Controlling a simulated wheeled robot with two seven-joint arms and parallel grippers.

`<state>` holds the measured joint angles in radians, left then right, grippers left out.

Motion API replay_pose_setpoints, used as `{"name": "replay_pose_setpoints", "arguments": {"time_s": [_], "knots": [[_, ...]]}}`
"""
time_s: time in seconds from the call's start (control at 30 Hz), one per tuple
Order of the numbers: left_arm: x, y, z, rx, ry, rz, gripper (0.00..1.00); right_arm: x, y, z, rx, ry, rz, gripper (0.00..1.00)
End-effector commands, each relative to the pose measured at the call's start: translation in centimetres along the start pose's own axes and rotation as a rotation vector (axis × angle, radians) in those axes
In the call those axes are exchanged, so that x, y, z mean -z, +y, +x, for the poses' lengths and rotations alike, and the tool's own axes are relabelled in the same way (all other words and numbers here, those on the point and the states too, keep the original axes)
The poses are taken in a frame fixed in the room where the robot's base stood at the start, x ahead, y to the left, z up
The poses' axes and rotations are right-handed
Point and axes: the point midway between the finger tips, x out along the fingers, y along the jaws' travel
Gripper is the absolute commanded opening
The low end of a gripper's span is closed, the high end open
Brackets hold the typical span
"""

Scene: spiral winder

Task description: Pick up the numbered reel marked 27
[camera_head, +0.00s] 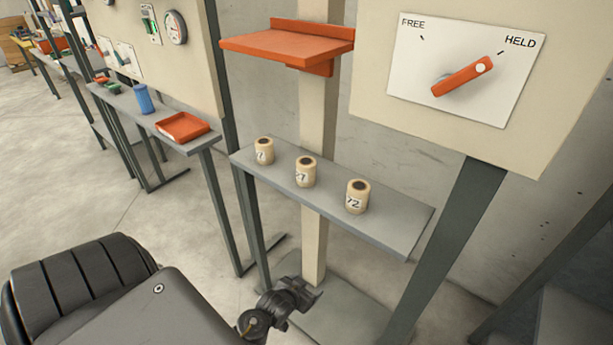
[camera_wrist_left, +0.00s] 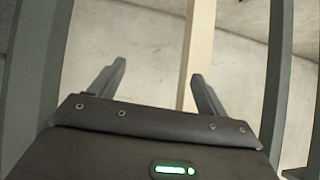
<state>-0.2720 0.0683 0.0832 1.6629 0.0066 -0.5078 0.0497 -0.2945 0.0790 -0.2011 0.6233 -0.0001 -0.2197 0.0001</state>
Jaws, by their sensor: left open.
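Three cream reels with dark tops stand upright in a row on a grey shelf (camera_head: 400,225). The middle reel (camera_head: 305,171) has a label that seems to read 27, though its first digit is unclear. The left reel (camera_head: 264,151) has a small label that I cannot read surely. The right reel (camera_head: 357,197) seems to read 72. My left gripper (camera_head: 300,293) is low in front of the shelf, below and apart from the reels. In the left wrist view its two fingers (camera_wrist_left: 158,72) are spread and empty. My right gripper is out of view.
An orange ledge (camera_head: 285,42) on a cream post overhangs behind the reels. A panel with an orange lever (camera_head: 465,75) pointing toward HELD is at the right. A side shelf holds an orange tray (camera_head: 182,127) and a blue cylinder (camera_head: 143,99). Dark legs flank the grey shelf.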

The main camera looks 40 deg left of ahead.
Motion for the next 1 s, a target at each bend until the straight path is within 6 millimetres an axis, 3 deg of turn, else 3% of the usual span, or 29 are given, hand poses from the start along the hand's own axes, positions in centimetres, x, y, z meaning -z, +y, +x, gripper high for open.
{"name": "replay_pose_setpoints", "arguments": {"time_s": [0.03,0.1,0.2,0.3,0.5,0.67,1.0], "knots": [[6.4,-1.5,-2.4,0.026,0.103,-0.021,0.76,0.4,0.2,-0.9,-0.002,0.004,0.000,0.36],[12.9,-3.3,-5.7,0.060,0.221,-0.045,0.76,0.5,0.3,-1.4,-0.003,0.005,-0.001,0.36],[19.4,-5.2,-10.3,0.097,0.350,-0.067,0.76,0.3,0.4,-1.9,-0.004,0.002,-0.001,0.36],[23.2,-6.3,-13.8,0.121,0.435,-0.078,0.76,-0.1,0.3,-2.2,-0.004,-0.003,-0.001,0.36],[27.9,-9.3,-15.7,0.180,0.627,-0.116,0.76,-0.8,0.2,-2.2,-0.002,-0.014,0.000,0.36],[28.9,-10.0,-16.1,0.194,0.674,-0.123,0.76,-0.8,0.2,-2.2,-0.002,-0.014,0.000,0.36],[31.5,-10.9,-13.0,0.192,0.672,-0.122,0.76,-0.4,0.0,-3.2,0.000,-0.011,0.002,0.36]]}}
